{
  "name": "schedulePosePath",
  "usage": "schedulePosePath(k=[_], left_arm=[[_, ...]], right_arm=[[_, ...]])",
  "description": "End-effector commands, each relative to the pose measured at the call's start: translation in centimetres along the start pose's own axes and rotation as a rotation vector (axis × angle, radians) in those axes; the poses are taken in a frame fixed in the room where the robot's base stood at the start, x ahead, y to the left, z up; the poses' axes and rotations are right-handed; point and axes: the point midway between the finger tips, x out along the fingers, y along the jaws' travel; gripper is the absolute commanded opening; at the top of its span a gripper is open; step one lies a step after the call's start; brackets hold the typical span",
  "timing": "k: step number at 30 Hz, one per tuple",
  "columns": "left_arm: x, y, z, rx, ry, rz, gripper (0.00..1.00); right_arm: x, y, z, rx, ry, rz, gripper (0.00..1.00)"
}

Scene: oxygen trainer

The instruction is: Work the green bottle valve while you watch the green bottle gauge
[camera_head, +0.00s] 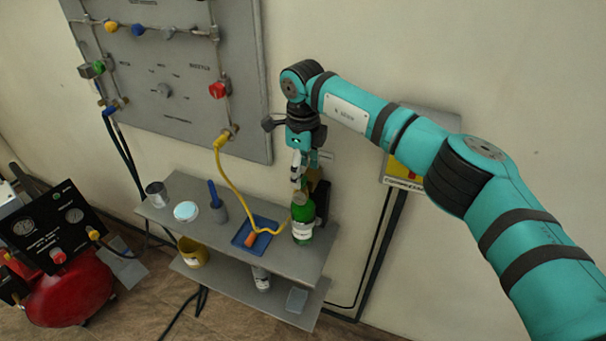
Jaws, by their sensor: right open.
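The green bottle (303,230), with a white label, stands upright at the right end of the upper shelf. My right gripper (301,180) points down directly above the bottle's neck, with its jaws open. The bottle's valve is mostly hidden by the fingers, and I cannot tell whether they touch it. I cannot make out a gauge on the bottle. A dark object (322,202) stands just behind the bottle on the right. My left gripper is out of view.
The grey shelf (165,216) also holds a metal cup (157,194), a round pale dish (186,211), a blue-handled tool in a holder (217,204) and a blue tray (241,237). A yellow hose (236,188) hangs from the wall panel (175,85). A red compressor (72,296) stands at left.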

Motion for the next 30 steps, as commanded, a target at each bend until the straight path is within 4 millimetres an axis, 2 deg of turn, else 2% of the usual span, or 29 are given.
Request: schedulePosePath(k=[6, 13, 18, 30], left_arm=[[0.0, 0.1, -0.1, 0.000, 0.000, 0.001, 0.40], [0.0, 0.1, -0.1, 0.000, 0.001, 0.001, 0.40], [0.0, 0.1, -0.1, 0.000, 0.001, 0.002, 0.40], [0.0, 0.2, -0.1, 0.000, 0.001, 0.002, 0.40]], right_arm=[[-5.0, -0.1, 0.0, 0.001, -0.002, -0.004, 0.60], [-8.7, -0.1, 0.0, 0.002, 0.000, -0.002, 0.60], [-9.7, 0.0, 0.0, 0.000, 0.000, -0.001, 0.60], [-9.8, 0.0, 0.0, 0.001, 0.000, -0.001, 0.60]])
